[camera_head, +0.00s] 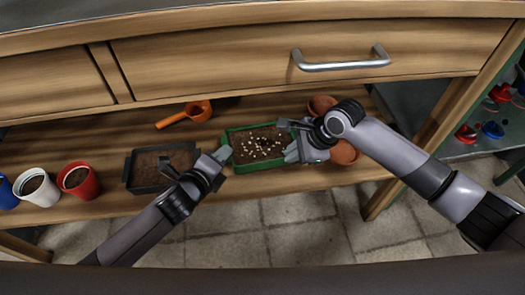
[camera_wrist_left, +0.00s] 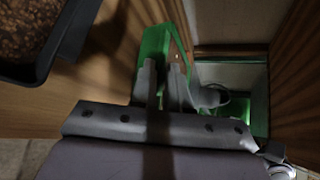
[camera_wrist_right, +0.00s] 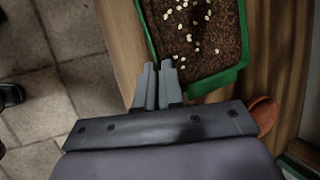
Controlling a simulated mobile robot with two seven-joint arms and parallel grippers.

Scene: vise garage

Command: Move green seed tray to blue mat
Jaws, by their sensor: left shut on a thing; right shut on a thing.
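The green seed tray (camera_head: 258,167) sits on the lower wooden shelf and holds dark soil with pale seeds. My left gripper (camera_head: 222,155) is shut on the tray's left end; the left wrist view shows its fingers (camera_wrist_left: 163,75) at the green rim (camera_wrist_left: 155,45). My right gripper (camera_head: 289,153) is shut on the right end and covers part of it; the right wrist view shows its closed fingers (camera_wrist_right: 157,75) at the green wall (camera_wrist_right: 212,82). Whether the tray is lifted off the shelf, I cannot tell. No blue mat shows in these views.
A black tray of soil (camera_head: 133,184) is just left of my left gripper. An orange scoop (camera_head: 185,113) lies behind. Red (camera_head: 82,190) and white (camera_head: 36,195) pots stand left. Terracotta pots (camera_head: 346,153) are beside my right gripper. Drawers (camera_head: 300,60) overhang the shelf (camera_head: 300,182).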

